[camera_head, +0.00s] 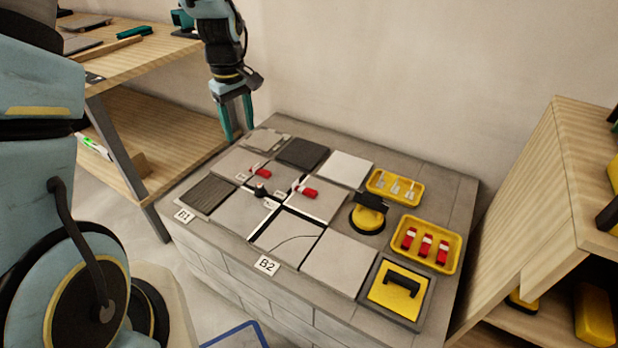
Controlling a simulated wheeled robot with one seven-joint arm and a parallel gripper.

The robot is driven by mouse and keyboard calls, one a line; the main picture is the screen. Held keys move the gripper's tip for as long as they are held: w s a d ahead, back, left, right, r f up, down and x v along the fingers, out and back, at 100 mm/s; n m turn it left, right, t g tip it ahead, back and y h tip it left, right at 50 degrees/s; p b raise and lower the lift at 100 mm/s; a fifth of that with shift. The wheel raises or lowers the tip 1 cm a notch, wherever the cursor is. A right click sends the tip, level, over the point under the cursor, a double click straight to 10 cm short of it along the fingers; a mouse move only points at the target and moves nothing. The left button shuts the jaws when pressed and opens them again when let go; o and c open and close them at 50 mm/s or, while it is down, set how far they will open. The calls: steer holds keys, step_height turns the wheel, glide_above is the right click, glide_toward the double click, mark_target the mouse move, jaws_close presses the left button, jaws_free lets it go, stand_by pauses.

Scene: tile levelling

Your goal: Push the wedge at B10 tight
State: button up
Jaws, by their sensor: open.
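Two red wedges sit among the tiles on the grey block platform, one at the upper left (262,172) and one right of it (309,193). Each is beside a pale clip at a tile joint. A black piece (261,190) lies at another joint between them. Small labels stand near these joints, too small to read, so I cannot tell which is B10. My gripper (239,131) is open, empty and pointing down, above the platform's back-left edge, apart from the wedges.
A yellow tray of pale clips (370,190) and a yellow tray of red wedges (401,262) stand at the right. A yellow round tool (368,219) and a yellow float with black handle (385,298) are near them. Wooden shelves (150,52) flank the platform, the wall behind.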

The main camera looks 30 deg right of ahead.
mark_target(309, 190)
steer(key=s+d+f+n+b, duration=0.1)
steer(key=s+d+f+b, duration=0.1)
steer(key=d+f, duration=0.55)
steer(key=s+d+f+n+b, duration=0.2)
steer(key=d+f+b, duration=0.1)
steer(key=d+f, duration=0.5)
steer(key=f, duration=0.6)
steer(key=d+f, duration=0.1)
steer(key=f, duration=0.2)
steer(key=shift+s+f, duration=0.2)
steer(key=shift+c, duration=0.3)
jaws_close()
